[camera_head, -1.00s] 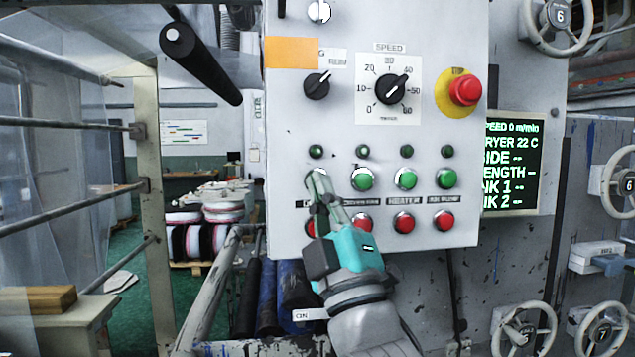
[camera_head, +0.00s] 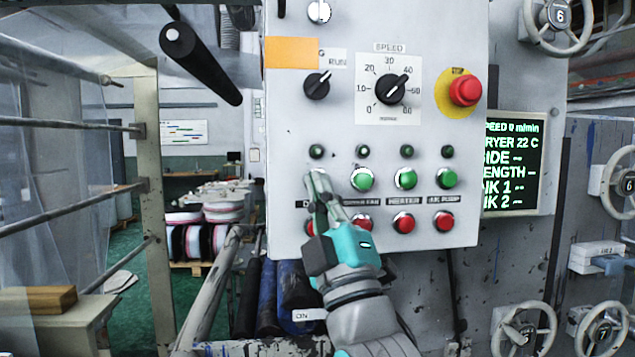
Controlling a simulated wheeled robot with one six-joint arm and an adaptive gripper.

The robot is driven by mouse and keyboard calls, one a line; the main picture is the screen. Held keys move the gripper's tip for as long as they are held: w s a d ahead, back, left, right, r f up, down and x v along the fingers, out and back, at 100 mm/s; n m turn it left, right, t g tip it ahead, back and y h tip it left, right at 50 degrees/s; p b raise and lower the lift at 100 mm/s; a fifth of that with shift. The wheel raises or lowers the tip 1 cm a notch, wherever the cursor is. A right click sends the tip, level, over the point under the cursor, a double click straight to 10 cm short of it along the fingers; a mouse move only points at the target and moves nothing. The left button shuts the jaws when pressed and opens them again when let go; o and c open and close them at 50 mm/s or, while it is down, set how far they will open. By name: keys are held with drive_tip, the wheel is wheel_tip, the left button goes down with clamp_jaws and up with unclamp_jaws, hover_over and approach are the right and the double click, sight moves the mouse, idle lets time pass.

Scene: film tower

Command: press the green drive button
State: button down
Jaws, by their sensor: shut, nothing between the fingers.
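A light grey control panel (camera_head: 290,115) faces me with a row of green buttons above a row of red ones. My gripper (camera_head: 315,173) is shut and empty, its fingertips over the leftmost place in the green row. The green button there is hidden behind the fingers; I cannot tell whether they touch it. The label below that column is mostly covered. The red button (camera_head: 309,228) of that column shows only in part beside the gripper. The small lamp (camera_head: 317,151) above the fingertips looks dark green.
Other green buttons (camera_head: 362,180) sit close to the right. A speed knob (camera_head: 391,89), a run switch (camera_head: 317,86) and a red stop button (camera_head: 465,90) are higher up. A screen (camera_head: 510,165) reads speed 0. Rollers (camera_head: 200,62) stand left.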

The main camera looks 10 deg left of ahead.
drive_tip(key=shift+w+a, duration=0.15)
drive_tip(key=shift+w, duration=0.3)
idle(0.5)
drive_tip(key=shift+s, duration=0.1)
drive_tip(key=shift+s+d, duration=0.25)
drive_tip(key=shift+s, duration=0.5)
drive_tip(key=shift+s+d, duration=0.25)
drive_tip(key=shift+s, duration=0.55)
drive_tip(key=shift+s+d, duration=0.2)
drive_tip(key=shift+s, duration=0.6)
drive_tip(key=shift+s+d, duration=0.25)
drive_tip(key=shift+s, duration=0.55)
